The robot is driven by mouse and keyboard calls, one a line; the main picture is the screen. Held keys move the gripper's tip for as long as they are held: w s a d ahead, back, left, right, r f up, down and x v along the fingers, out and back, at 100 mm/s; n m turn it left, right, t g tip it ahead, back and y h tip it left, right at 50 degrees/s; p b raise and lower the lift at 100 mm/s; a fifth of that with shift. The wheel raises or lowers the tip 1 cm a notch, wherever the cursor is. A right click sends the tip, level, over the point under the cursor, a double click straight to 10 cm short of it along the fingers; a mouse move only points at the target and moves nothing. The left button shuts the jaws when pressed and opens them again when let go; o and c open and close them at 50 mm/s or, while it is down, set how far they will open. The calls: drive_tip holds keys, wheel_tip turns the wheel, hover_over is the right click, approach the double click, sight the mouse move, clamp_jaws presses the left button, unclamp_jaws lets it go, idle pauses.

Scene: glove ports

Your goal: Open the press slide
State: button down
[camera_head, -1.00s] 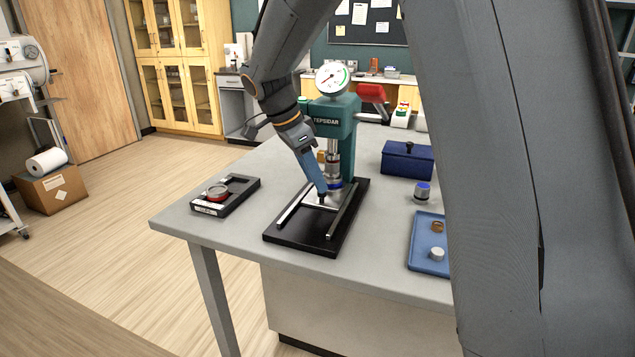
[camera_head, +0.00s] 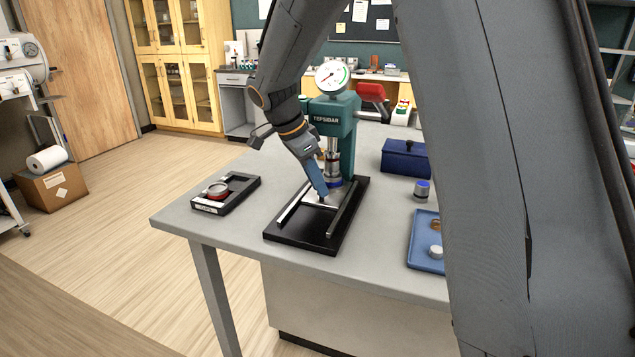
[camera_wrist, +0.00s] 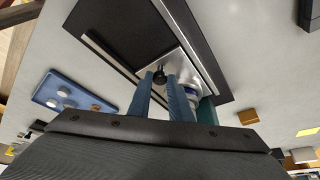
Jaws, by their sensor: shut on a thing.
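The green press (camera_head: 332,115) with a dial gauge stands on a black base (camera_head: 303,240) on the grey table. The slide is a silver plate (camera_head: 314,205) between two metal rails, in front of the press column; it also shows in the wrist view (camera_wrist: 182,64). A black knob (camera_wrist: 158,76) sits on the plate. My gripper (camera_head: 322,194) reaches down to the plate from above. In the wrist view, my blue fingers (camera_wrist: 160,82) are on either side of the knob, shut on it. The fingers hide part of the plate and the column's foot.
A black tray with a round red-rimmed part (camera_head: 218,190) lies to the left. To the right are a blue box (camera_head: 406,158), a blue-topped weight (camera_head: 421,190) and a blue tray (camera_head: 424,258) with small cylinders. The base's front end between the rails is clear.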

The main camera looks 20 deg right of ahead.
drive_tip(key=s+a, duration=0.2)
drive_tip(key=s, duration=0.1)
drive_tip(key=s+a, duration=0.3)
drive_tip(key=s, duration=0.1)
drive_tip(key=s+a, duration=0.2)
drive_tip(key=s, duration=0.1)
drive_tip(key=shift+s+a, duration=0.15)
drive_tip(key=shift+a, duration=0.15)
drive_tip(key=c, duration=1.6)
unclamp_jaws()
drive_tip(key=shift+r, duration=0.1)
drive_tip(key=v, duration=0.7)
drive_tip(key=shift+a+r+b, duration=0.15)
drive_tip(key=shift+r+b, duration=0.15)
drive_tip(key=shift+b, duration=0.05)
